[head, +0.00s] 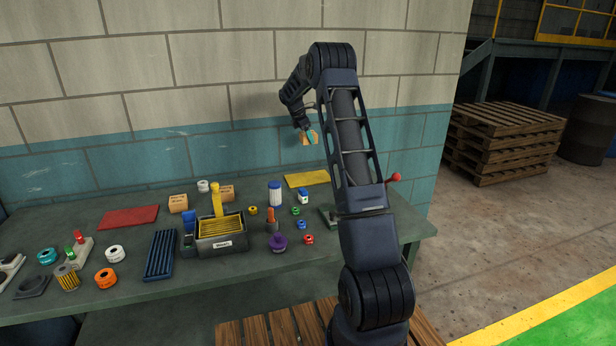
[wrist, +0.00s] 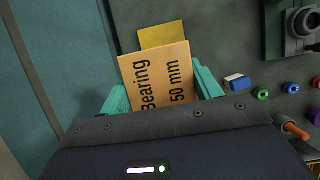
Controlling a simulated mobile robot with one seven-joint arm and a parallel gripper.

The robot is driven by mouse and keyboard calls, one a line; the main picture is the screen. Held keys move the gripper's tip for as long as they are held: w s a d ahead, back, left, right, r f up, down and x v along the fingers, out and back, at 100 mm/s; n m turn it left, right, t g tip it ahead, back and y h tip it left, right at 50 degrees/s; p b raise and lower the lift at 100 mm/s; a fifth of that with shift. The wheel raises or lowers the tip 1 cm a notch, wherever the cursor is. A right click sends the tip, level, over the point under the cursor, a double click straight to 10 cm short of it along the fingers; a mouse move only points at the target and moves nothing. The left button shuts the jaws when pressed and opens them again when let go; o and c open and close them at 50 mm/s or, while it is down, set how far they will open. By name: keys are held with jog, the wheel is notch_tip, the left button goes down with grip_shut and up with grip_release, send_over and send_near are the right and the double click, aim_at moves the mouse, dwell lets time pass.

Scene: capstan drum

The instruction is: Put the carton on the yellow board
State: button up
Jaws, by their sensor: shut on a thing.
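A tan carton (wrist: 158,78) printed "Bearing 50 mm" is held between the teal fingers of my gripper (wrist: 160,92) in the wrist view. In the head view the carton (head: 304,139) and my gripper (head: 309,136) are up in the air in front of the wall, above the back of the bench. The yellow board (head: 307,179) lies flat at the back right of the bench, below the carton. In the wrist view the yellow board (wrist: 163,36) shows beyond the carton, which hides part of it.
A red board (head: 129,217) lies at the back left of the bench (head: 200,288).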

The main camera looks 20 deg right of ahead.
aim_at(311, 178)
notch_tip(311, 178, down, 19)
jog(key=shift+r, duration=0.2)
dwell(0.4)
jog(key=shift+f, duration=0.1)
jog(key=o, duration=1.2)
